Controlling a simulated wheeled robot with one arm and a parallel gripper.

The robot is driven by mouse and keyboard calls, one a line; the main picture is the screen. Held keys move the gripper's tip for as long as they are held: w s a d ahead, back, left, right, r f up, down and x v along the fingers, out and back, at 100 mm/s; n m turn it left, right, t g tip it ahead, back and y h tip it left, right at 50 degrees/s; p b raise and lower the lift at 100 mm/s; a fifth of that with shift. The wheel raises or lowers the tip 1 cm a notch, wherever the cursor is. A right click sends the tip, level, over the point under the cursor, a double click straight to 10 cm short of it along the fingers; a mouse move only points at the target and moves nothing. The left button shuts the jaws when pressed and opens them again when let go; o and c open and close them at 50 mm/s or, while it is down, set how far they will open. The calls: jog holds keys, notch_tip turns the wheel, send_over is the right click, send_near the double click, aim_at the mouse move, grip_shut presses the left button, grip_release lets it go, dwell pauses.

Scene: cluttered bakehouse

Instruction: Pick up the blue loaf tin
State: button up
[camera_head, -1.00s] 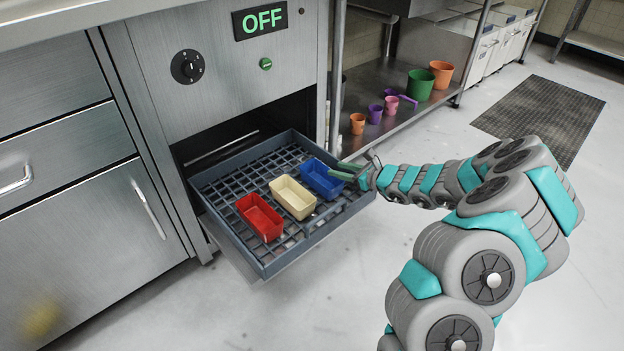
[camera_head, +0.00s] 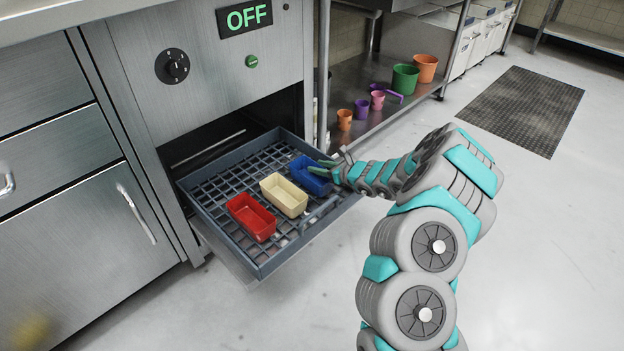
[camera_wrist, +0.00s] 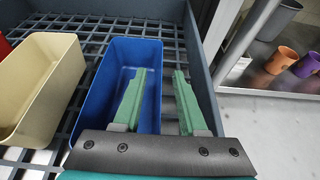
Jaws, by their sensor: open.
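The blue loaf tin (camera_head: 309,174) stands upright in the pulled-out grey rack tray (camera_head: 262,262), at its right end beside the cream tin. In the wrist view the blue tin (camera_wrist: 100,75) lies ahead and to the left. My gripper (camera_head: 323,167) is open at the tin's right side. In the wrist view its green fingers (camera_wrist: 157,88) straddle the tin's right wall: the left finger is over the tin's inside, the right one outside, between tin and tray wall. I cannot tell whether either finger touches the wall.
A cream tin (camera_head: 284,195) and a red tin (camera_head: 251,217) stand to the left in the tray. The tray's raised wall (camera_wrist: 203,75) is close to my right finger. Several cups and pots, including a green pot (camera_head: 405,78), stand on a shelf behind. The floor in front is clear.

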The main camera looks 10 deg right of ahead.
grip_shut()
dwell(1.4)
